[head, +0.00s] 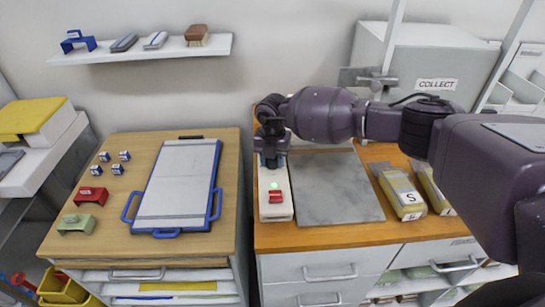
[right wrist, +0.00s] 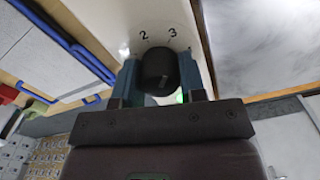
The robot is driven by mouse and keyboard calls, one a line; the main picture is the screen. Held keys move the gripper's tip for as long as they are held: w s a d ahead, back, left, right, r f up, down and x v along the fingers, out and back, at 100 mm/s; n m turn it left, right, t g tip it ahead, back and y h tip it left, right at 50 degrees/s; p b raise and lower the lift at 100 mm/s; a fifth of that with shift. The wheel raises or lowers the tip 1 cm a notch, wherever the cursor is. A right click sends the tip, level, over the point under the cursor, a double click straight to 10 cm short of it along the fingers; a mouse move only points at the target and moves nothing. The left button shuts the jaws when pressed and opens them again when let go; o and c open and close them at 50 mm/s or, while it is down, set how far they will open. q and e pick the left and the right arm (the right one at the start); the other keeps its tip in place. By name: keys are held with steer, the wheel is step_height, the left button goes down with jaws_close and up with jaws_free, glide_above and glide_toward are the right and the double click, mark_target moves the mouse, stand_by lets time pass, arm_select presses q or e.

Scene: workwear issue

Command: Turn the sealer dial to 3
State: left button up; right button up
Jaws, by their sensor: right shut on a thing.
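The sealer (head: 276,209) is a narrow white unit on the right-hand wooden counter, with a lit green lamp and a red part on top. My right gripper (head: 271,160) reaches down over its far end and hides the dial in the head view. In the right wrist view, the black round dial (right wrist: 158,70) sits between the two fingers of my right gripper (right wrist: 158,80), which is shut on it. The printed numbers 2 and 3 show just beyond the dial. I cannot make out the dial's pointer mark. My left gripper is not in view.
A grey mat (head: 338,188) lies right of the sealer, with yellow-and-grey packets (head: 398,190) beyond it, one marked S. On the left table are a blue-handled board (head: 178,185), small blue-and-white items, and red and green pieces. A grey COLLECT box (head: 430,62) stands behind.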

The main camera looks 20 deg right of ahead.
steer(key=shift+m, duration=0.3)
steer(key=o, duration=0.9)
step_height(320, 180, up, 11)
steer(key=shift+f+b, duration=0.1)
steer(key=shift+b, duration=0.2)
